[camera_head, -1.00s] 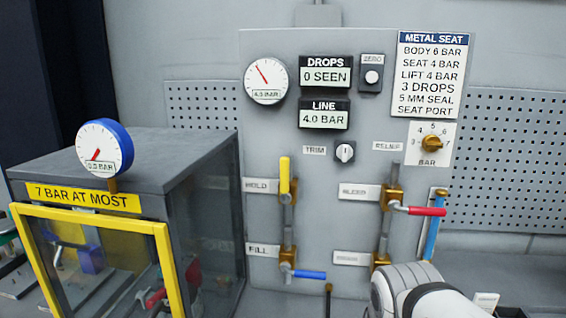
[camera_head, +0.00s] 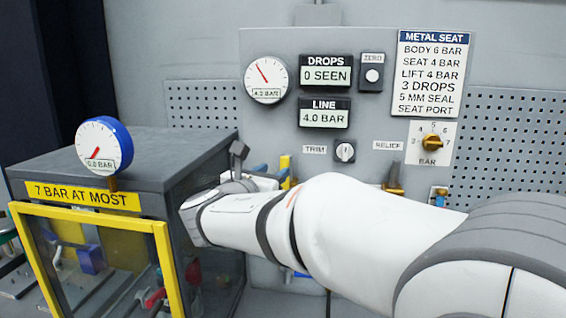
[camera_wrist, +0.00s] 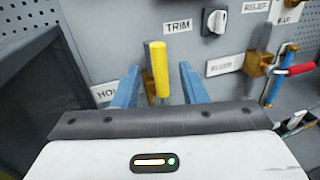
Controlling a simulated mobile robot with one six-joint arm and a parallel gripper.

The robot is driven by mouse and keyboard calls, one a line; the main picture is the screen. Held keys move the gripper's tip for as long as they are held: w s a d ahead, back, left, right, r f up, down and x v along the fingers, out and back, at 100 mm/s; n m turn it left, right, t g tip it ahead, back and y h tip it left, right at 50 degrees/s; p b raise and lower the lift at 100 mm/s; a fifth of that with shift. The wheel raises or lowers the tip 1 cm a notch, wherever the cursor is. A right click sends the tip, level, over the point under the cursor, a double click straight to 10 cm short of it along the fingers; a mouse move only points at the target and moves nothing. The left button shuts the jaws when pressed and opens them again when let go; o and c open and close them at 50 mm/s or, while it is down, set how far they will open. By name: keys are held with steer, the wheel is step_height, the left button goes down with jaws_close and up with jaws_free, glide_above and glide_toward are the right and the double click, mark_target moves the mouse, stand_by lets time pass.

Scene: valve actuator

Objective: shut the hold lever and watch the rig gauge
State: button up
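The yellow hold lever (camera_wrist: 160,68) stands upright in the wrist view, beside the partly hidden HOLD label (camera_wrist: 106,92). My gripper (camera_wrist: 159,80) is open, with one blue finger on each side of the lever and visible gaps. In the head view my arm covers most of the lever, leaving its yellow top (camera_head: 285,163) in sight. A second, blue-rimmed gauge (camera_head: 104,147) on the box reads 0.0 BAR. I cannot tell which is the rig gauge.
The DROPS display (camera_head: 325,71) shows 0 SEEN and the LINE display (camera_head: 324,114) shows 4.0 BAR. The grey box (camera_head: 150,150) with a yellow-framed front stands left of the panel. A red lever (camera_wrist: 301,68) and TRIM knob (camera_wrist: 215,22) lie right of my gripper.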

mark_target(283, 163)
steer(key=shift+w+r, duration=0.2)
steer(key=shift+w, duration=0.15)
steer(key=p+x, duration=0.2)
steer(key=x, duration=0.5)
steer(key=shift+f, duration=0.1)
jaws_close()
